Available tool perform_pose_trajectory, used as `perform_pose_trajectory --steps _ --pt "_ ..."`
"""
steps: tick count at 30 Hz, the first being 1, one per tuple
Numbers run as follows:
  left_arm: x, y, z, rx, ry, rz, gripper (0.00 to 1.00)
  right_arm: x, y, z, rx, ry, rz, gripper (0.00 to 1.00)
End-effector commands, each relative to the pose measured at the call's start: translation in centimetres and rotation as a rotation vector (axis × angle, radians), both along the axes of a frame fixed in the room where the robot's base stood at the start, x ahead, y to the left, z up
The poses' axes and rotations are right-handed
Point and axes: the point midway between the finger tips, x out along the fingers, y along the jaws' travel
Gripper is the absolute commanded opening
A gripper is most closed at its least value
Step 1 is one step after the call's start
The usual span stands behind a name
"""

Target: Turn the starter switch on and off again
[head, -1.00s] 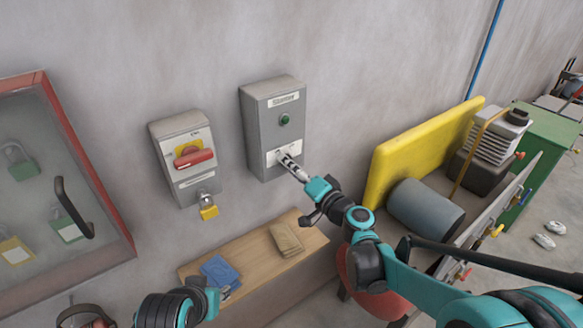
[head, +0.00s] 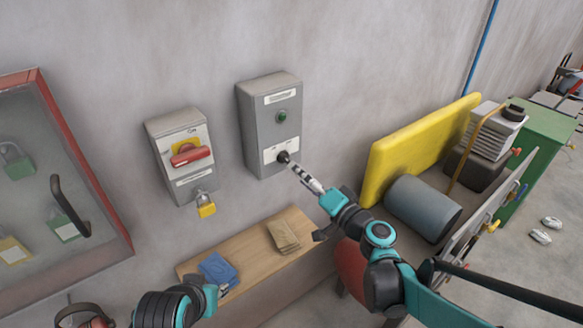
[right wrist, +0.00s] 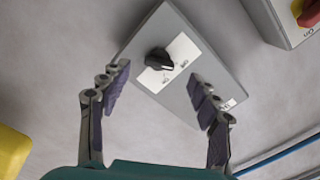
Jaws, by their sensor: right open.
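The grey starter box (head: 262,131) hangs on the wall in the head view, with a green round lamp or button (head: 282,118) in its upper half. Its black starter switch (head: 284,157) is a small knob on a white label plate low on the box. My right gripper (head: 297,168) is open, just in front of and to the right of the knob, with nothing held. In the right wrist view the knob (right wrist: 158,60) shows beyond the two spread fingers, apart from them. Which mark it points at is unclear. My left wrist is at the bottom; its fingers are not clearly visible.
A grey isolator box with a red handle (head: 190,155) and a yellow padlock (head: 205,206) hangs to the left. A padlock cabinet (head: 117,226) is at far left. Below is a wooden shelf (head: 250,249) with a blue cloth. A yellow panel (head: 405,160) stands at right.

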Motion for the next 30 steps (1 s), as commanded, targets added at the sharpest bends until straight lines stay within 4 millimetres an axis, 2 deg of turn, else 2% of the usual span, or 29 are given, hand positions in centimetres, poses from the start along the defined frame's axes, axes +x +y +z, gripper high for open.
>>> perform_pose_trajectory --steps 4,9,26,30 --pt "0.0 0.0 0.0 0.0 0.0 0.0 0.32 -2.5 -1.9 0.0 -0.001 0.0 -0.003 0.62" --pt "0.0 0.0 0.0 0.0 0.0 0.0 0.32 -4.2 -3.1 0.0 -0.001 0.0 -0.001 0.62" --pt "0.0 0.0 0.0 0.0 0.0 0.0 0.32 -4.7 -3.4 0.0 -0.001 0.0 0.002 0.62" --pt "0.0 0.0 -0.2 0.0 0.0 0.0 0.32 -5.6 -2.9 -0.9 -0.059 0.024 0.017 0.62"
